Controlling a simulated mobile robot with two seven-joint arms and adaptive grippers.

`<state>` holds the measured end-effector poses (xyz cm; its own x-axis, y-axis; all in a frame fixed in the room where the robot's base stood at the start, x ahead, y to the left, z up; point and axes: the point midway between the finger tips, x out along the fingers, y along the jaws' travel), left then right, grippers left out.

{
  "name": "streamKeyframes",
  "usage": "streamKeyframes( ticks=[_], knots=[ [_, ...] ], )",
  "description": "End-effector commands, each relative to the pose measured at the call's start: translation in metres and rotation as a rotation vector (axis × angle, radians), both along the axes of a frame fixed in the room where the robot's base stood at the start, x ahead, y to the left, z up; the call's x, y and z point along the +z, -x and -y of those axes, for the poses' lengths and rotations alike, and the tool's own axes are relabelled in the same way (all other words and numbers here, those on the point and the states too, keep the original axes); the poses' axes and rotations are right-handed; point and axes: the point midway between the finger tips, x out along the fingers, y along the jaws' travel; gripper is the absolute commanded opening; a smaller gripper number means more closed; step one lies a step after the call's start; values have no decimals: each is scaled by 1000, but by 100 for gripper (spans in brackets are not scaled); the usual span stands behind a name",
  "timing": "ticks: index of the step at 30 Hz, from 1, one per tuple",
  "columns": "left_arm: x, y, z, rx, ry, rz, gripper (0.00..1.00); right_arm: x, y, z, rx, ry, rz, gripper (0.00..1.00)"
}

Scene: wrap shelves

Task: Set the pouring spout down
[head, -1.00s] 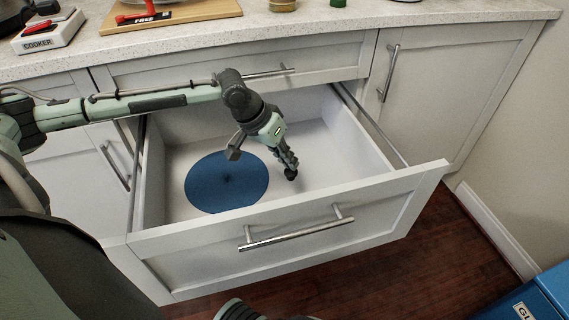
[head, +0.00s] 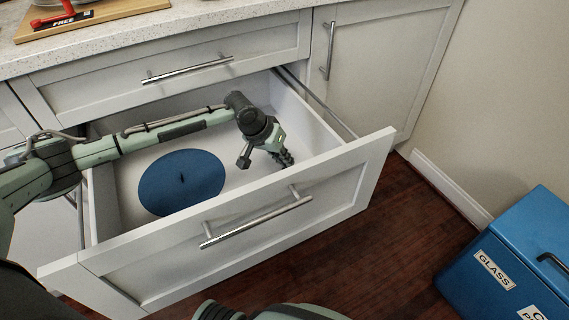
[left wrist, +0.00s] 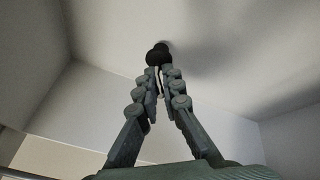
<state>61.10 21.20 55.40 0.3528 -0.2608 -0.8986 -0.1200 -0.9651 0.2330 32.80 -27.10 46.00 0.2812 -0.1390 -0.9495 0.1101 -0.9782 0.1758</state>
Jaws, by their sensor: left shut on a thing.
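My left gripper (head: 284,158) reaches into the open drawer (head: 270,208), near its right side. In the left wrist view its fingers (left wrist: 158,72) are shut on a small black thing, the pouring spout (left wrist: 158,55), at the fingertips. The spout is close to the pale drawer surface, with a soft shadow beside it; I cannot tell whether it touches. In the head view the spout is too small or hidden to make out. My right gripper is not in view.
A flat blue disc (head: 200,172) with a small dark middle lies on the drawer floor, left of the gripper. The drawer front stands between the gripper and the room. A blue bin (head: 475,275) labelled GLASS stands on the floor at right. The counter (head: 200,25) is above.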

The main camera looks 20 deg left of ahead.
Motion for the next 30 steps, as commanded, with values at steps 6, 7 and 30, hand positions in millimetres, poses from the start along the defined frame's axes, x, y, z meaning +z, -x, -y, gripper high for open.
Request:
streamKeyframes(
  ticks=[6,7,30],
  knots=[
    [-14,0,0,-1,0,1,0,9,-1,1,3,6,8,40],
    [-14,0,0,-1,0,1,0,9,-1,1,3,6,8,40],
    [-10,1,-1,-1,0,1,27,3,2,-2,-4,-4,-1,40]
  ],
)
